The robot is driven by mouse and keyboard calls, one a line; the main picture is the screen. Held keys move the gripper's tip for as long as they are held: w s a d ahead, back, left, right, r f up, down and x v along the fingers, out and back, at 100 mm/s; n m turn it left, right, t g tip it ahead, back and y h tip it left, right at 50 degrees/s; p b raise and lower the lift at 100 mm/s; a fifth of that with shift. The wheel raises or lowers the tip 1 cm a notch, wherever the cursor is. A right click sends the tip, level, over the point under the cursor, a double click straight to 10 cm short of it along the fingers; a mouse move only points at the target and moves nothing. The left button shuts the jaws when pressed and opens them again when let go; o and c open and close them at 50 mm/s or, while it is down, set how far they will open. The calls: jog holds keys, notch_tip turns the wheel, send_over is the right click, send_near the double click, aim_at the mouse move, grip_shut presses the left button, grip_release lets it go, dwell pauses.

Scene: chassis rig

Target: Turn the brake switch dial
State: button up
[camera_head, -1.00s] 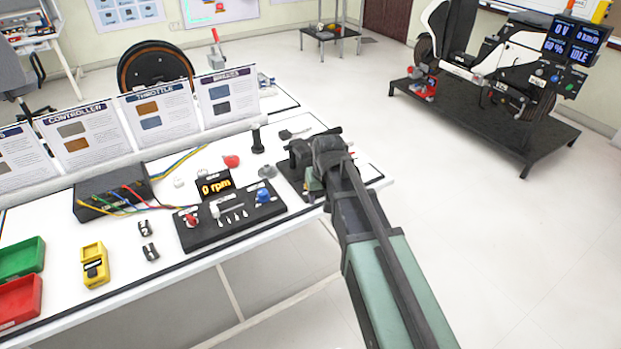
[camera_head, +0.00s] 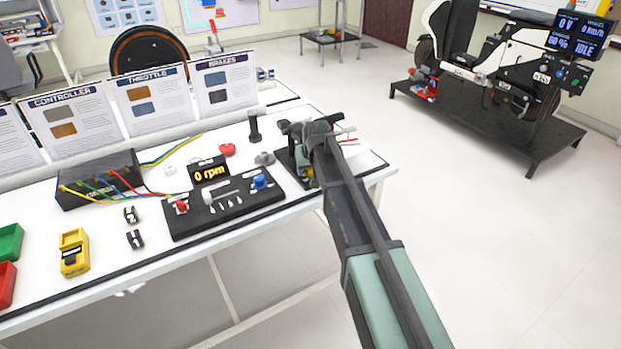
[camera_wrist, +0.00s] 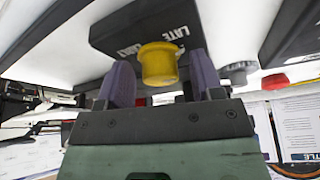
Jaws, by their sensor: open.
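In the wrist view, a yellow round knob (camera_wrist: 158,63) stands out from a dark box (camera_wrist: 128,30) with partly hidden white lettering. I take it for the dial, but cannot read a brake label. My gripper (camera_wrist: 160,85) is open, with a purple-grey finger on each side of the knob. A gap shows on the right; I cannot tell whether either finger touches. In the head view, my gripper (camera_head: 305,150) is at the bench's right end, over the dark box (camera_head: 284,165). A bit of the yellow knob (camera_head: 309,173) shows; my arm hides most of it.
Left of my gripper are a grey knob (camera_head: 264,158), a black post (camera_head: 254,127), a red button (camera_head: 227,150) and a control panel (camera_head: 224,209) reading 0 rpm. Information boards (camera_head: 154,101) stand behind. Floor right of the bench (camera_head: 372,162) is clear, up to a scooter stand (camera_head: 480,120).

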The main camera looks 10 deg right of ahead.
jog(key=shift+r, duration=0.1)
jog(key=c, duration=0.9)
jog(key=shift+m+h, duration=0.6)
jog(key=shift+m, duration=1)
jog(key=o, duration=0.9)
jog(key=p+v, duration=1)
jog(key=shift+r, duration=0.35)
jog(key=shift+s+a, duration=0.1)
